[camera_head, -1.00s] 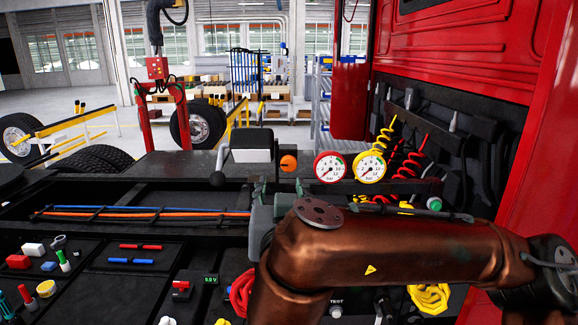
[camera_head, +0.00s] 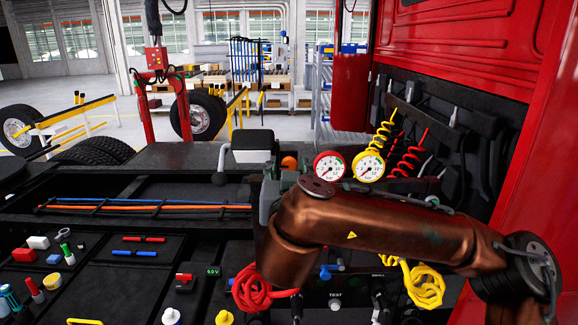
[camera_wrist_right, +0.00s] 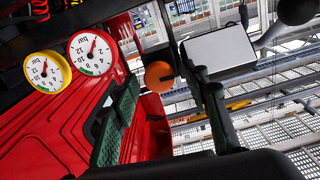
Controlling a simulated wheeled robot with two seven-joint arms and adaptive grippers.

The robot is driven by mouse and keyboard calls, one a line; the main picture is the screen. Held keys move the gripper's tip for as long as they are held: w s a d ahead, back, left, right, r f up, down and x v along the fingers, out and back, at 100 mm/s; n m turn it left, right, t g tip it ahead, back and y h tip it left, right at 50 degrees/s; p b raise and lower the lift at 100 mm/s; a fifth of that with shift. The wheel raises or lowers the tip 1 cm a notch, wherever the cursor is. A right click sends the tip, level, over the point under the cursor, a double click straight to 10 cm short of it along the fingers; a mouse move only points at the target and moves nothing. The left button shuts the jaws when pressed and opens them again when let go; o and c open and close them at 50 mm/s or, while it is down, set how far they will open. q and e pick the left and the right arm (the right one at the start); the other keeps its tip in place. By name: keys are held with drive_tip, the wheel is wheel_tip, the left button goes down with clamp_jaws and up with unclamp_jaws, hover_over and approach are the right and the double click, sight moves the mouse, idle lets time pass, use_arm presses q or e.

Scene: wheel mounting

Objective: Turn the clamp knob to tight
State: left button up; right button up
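An orange round knob (camera_head: 289,162), which I take for the clamp knob, stands behind the dark frame rail, left of the gauges. My right gripper (camera_head: 281,183) is just in front of it and hides its lower part. In the right wrist view, the orange knob (camera_wrist_right: 159,76) appears between the two spread fingers of my right gripper (camera_wrist_right: 165,100), apparently beyond their tips. A gap shows between knob and fingers on both sides, and nothing is held. Whether the knob is tight cannot be told. My left gripper is not in view.
A red gauge (camera_head: 329,167) and a yellow gauge (camera_head: 369,166) stand right of the knob. A white-fronted block (camera_head: 253,146) and a black ball-ended lever (camera_head: 218,179) are to its left. Coiled hoses (camera_head: 406,160) and the red cab (camera_head: 480,60) are at the right.

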drive_tip(key=c, duration=1.1)
drive_tip(key=shift+b, duration=0.6)
drive_tip(key=m+b, duration=0.5)
drive_tip(key=b, duration=0.2)
drive_tip(key=m+b, duration=0.3)
drive_tip(key=shift+d+f+m+b, duration=0.1)
drive_tip(key=shift+f+m+b, duration=0.2)
drive_tip(key=shift+b, duration=0.1)
drive_tip(key=m+b, duration=0.3)
drive_tip(key=m, duration=0.1)
drive_tip(key=shift+r+m+b, duration=0.1)
drive_tip(key=shift+m+b, duration=1.4)
drive_tip(key=shift+m, duration=0.7)
drive_tip(key=o, duration=1.1)
drive_tip(key=shift+s, duration=0.15)
